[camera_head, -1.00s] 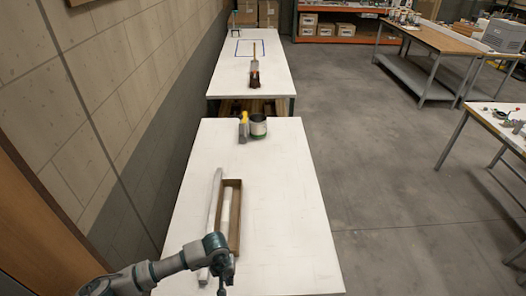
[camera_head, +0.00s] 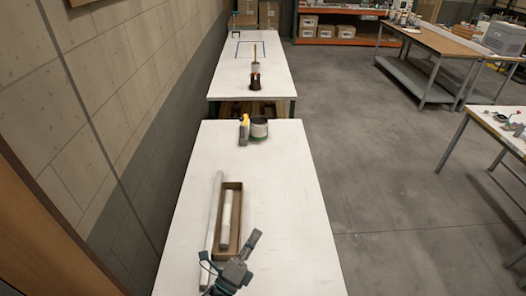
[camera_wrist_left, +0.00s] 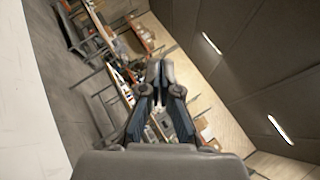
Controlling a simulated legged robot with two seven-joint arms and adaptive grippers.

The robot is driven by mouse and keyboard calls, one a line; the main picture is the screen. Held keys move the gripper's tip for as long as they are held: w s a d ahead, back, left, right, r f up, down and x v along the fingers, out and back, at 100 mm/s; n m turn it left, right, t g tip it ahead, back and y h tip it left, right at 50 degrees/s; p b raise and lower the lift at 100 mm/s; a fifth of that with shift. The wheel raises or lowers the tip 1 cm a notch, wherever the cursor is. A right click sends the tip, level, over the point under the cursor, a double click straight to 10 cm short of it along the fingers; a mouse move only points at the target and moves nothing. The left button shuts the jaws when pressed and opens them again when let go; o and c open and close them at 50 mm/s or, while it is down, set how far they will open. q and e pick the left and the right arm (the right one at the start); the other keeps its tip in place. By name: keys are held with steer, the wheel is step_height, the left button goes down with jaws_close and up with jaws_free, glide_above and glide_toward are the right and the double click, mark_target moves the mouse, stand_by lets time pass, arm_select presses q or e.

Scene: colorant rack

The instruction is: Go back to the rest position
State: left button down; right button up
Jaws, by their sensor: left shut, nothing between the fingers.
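My left gripper (camera_head: 254,237) is raised over the near end of the near white table, just right of the open cardboard box. In the left wrist view its two fingers (camera_wrist_left: 161,73) lie close together with nothing between them. They point out toward the room and ceiling, away from the tabletop. My right gripper is in neither view.
The near white table (camera_head: 290,220) holds the long narrow box (camera_head: 236,235) with a white roll, a long pale bar (camera_head: 213,215), a yellow-and-grey item (camera_head: 243,130) and a dark can (camera_head: 259,129). Its right half is clear. A wall (camera_head: 110,110) runs along the left.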

arm_select(q)
steer(key=s+a+f+n+g+y, duration=0.2)
steer(key=a+f+n+g+y, duration=0.3)
steer(key=a+f+n+y, duration=1.05)
steer(key=s+a+f+n+g+h, duration=0.3)
steer(key=s+f+n+g, duration=0.85)
steer(key=s+f, duration=0.65)
steer(key=s+d+f, duration=0.1)
steer(key=s+f, duration=0.1)
steer(key=f, duration=1)
steer(key=s+f, duration=0.2)
steer(key=f, duration=1)
steer(key=s+a+f, duration=0.2)
steer(key=s+f, duration=0.6)
steer(key=s+a+f+g, duration=0.1)
steer(key=s+f, duration=0.6)
steer(key=s, duration=0.2)
steer(key=shift+a+f, duration=0.35)
steer(key=shift+f, duration=0.05)
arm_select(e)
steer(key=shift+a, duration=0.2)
